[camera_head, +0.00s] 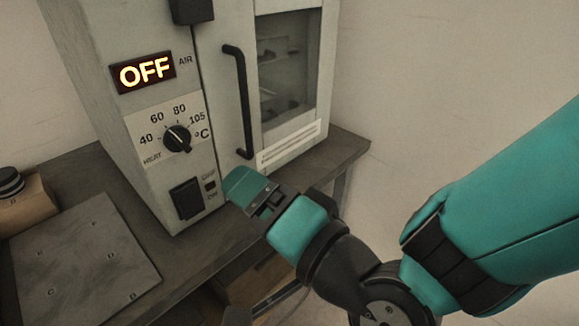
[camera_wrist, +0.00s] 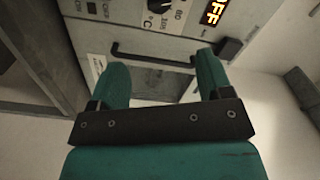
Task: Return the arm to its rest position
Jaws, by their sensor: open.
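My gripper (camera_head: 254,190) is at the end of my teal arm, in front of the lower front of a grey oven (camera_head: 165,95) in the head view. In the wrist view my gripper (camera_wrist: 162,80) has its two teal fingers spread apart with nothing between them. The oven's black door handle (camera_head: 241,100) is above my gripper in the head view. The handle also shows beyond the fingers in the wrist view (camera_wrist: 150,62). The oven door is shut and its display (camera_head: 144,72) reads OFF. I cannot tell whether a finger touches the oven.
The oven stands on a dark table (camera_head: 185,255). A grey plate (camera_head: 82,262) with small letters lies on the table at the left. A brown box (camera_head: 25,205) with a black round piece on it is at the far left. The wall side at the right is clear.

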